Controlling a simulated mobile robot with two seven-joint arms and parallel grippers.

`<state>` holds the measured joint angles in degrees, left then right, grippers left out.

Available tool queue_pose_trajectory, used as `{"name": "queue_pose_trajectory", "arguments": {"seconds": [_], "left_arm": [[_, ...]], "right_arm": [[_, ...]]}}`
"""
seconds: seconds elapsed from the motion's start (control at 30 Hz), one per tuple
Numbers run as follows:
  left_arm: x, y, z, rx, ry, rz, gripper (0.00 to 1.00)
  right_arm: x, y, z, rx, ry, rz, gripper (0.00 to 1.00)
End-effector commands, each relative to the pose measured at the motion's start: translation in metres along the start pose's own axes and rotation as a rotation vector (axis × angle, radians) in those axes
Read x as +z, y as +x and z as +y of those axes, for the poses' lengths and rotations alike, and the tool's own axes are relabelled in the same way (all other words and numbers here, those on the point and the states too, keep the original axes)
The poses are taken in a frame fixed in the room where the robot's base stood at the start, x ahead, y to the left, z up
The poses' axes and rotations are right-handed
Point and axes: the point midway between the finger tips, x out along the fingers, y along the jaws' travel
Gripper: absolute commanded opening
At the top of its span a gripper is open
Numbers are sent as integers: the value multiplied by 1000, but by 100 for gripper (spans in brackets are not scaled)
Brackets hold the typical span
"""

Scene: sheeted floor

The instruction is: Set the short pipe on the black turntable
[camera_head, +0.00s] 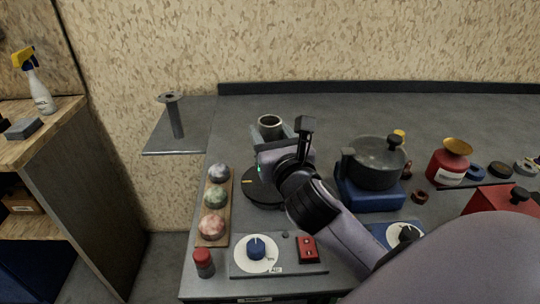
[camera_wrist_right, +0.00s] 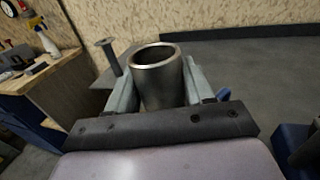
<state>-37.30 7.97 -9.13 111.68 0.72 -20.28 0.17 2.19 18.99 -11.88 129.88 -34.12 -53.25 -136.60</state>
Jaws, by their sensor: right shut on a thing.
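The short pipe (camera_head: 269,124), a dark grey open-ended metal tube, is upright in my right gripper (camera_head: 272,134). The right wrist view shows the pipe (camera_wrist_right: 158,80) between the two fingers (camera_wrist_right: 156,92), its open rim facing up. The black turntable (camera_head: 252,190) lies on the bench, partly hidden by my right gripper and wrist. The pipe shows beyond the turntable's visible part in the head view; its lower end is hidden, and I cannot tell its height above the bench. My left gripper is not in view.
Left of the turntable is a wooden strip with several mottled balls (camera_head: 214,199). A panel with a blue knob (camera_head: 257,248) is in front. A dark pot (camera_head: 375,164) on a blue base stands right. A flanged grey post (camera_head: 176,117) stands on a side shelf. The back bench is clear.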

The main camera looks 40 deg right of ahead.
Motion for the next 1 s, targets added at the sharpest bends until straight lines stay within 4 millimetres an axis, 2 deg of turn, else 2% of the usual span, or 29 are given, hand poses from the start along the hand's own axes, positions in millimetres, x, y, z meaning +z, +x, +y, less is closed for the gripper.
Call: {"name": "queue_pose_trajectory", "arguments": {"seconds": [0.1, 0.23, 0.67, 0.7, 0.77, 1.0], "left_arm": [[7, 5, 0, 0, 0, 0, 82], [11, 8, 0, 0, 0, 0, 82], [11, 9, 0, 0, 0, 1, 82], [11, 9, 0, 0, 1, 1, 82], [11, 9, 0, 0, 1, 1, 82], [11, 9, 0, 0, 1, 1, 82]], "right_arm": [[-21, 0, 0, -1, 0, 4, 9], [-38, 0, 0, -1, 0, 2, 9], [-43, 0, 0, 0, -1, 0, 9], [-44, 0, 0, 0, -1, 3, 58], [-44, 0, 0, 0, -1, 3, 77], [-43, 0, 0, 0, -1, 3, 77]]}}
